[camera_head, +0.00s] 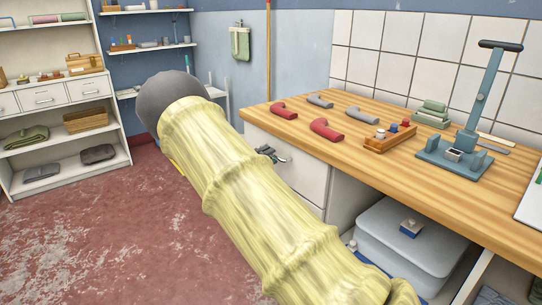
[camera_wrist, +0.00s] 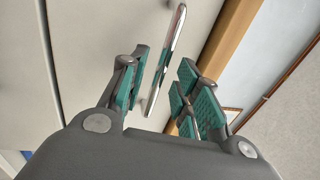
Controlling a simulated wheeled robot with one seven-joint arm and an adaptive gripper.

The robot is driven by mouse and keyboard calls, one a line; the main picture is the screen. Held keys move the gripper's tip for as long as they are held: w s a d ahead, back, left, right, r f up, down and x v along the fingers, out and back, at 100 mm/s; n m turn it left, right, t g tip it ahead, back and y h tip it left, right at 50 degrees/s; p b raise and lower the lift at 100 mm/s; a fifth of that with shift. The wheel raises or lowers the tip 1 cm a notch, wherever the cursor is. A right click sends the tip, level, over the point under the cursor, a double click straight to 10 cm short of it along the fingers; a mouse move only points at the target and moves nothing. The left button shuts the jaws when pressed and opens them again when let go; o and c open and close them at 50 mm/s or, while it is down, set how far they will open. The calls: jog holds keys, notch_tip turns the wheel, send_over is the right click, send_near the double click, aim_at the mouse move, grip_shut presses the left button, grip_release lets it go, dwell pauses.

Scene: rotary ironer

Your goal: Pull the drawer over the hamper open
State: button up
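The white drawer front (camera_head: 300,178) is under the wooden worktop and looks shut. Its metal bar handle (camera_wrist: 166,60) lies between the two fingers of my gripper (camera_wrist: 163,70) in the wrist view. My gripper is open, with teal pads on either side of the handle and a gap visible on both sides. In the head view, my gripper (camera_head: 268,153) shows only as a small dark part at the drawer front. My pale yellow arm cover hides much of the drawer and the space under it. I cannot make out the hamper.
The wooden worktop (camera_head: 350,113) above carries red and grey pipe-like pieces, a small wooden tray (camera_head: 389,138) and a blue-grey press (camera_head: 465,140). A lidded grey bin (camera_head: 405,245) stands under the worktop at right. Red floor (camera_head: 90,230) at left is clear.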

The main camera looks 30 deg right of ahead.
jog(key=shift+x, duration=1.05)
jog(key=shift+c, duration=0.5)
grip_shut()
